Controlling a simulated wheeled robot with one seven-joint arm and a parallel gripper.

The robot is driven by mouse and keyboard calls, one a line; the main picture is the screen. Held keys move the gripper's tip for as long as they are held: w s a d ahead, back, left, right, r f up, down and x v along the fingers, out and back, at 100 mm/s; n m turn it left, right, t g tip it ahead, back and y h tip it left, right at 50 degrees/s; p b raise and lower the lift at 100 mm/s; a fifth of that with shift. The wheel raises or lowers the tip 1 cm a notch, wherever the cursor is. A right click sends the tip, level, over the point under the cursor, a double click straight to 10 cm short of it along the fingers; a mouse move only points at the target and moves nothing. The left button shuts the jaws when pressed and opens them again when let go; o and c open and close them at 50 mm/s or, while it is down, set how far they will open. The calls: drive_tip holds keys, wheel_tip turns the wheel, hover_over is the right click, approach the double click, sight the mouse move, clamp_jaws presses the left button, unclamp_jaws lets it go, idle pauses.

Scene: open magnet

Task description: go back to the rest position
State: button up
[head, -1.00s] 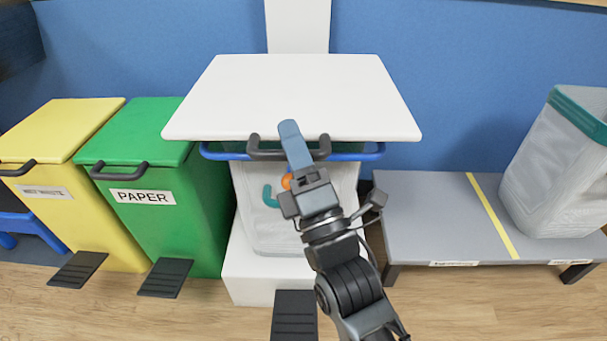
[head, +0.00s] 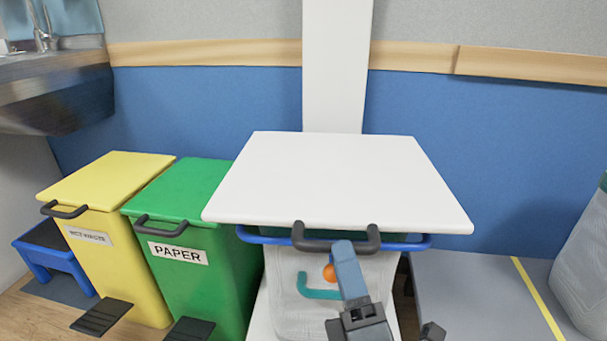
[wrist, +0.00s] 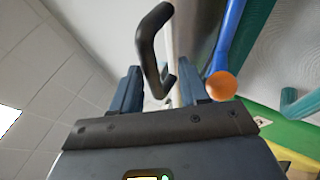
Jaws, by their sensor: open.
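My gripper (head: 346,250) is in front of the middle bin, its fingertips just below the dark handle (head: 330,243) of the white lid (head: 335,175). In the wrist view my gripper (wrist: 160,92) has its two blue fingers apart, with nothing held between them. The dark handle (wrist: 150,45) shows beyond and between the fingertips there; I cannot tell whether they touch it. The lid lies flat over the bin.
A blue bar (head: 405,241) runs under the lid. An orange ball (head: 329,273) and a teal hook shape (head: 315,293) show on the bin front. Green PAPER (head: 178,253) and yellow (head: 95,236) bins stand left. A grey bench (head: 470,290) is at right.

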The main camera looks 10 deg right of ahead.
drive_tip(key=s+d+f+m+g+h, duration=0.1)
drive_tip(key=s+d+f+m+g, duration=0.25)
drive_tip(key=s+m, duration=0.55)
drive_tip(key=s+d+f+m+g+h, duration=0.2)
drive_tip(key=s+d+m, duration=0.35)
drive_tip(key=s, duration=0.85)
drive_tip(key=s+d+f+m+g+h, duration=0.1)
drive_tip(key=s+d+f+m+g, duration=0.15)
drive_tip(key=s+m, duration=0.7)
wheel_tip(320, 180, up, 31)
drive_tip(key=s+n+g+p, duration=0.1)
drive_tip(key=s+p, duration=0.1)
drive_tip(key=p, duration=2.8)
drive_tip(key=shift+d+p, duration=0.4)
drive_tip(key=shift+d, duration=0.05)
drive_tip(key=shift+s, duration=0.1)
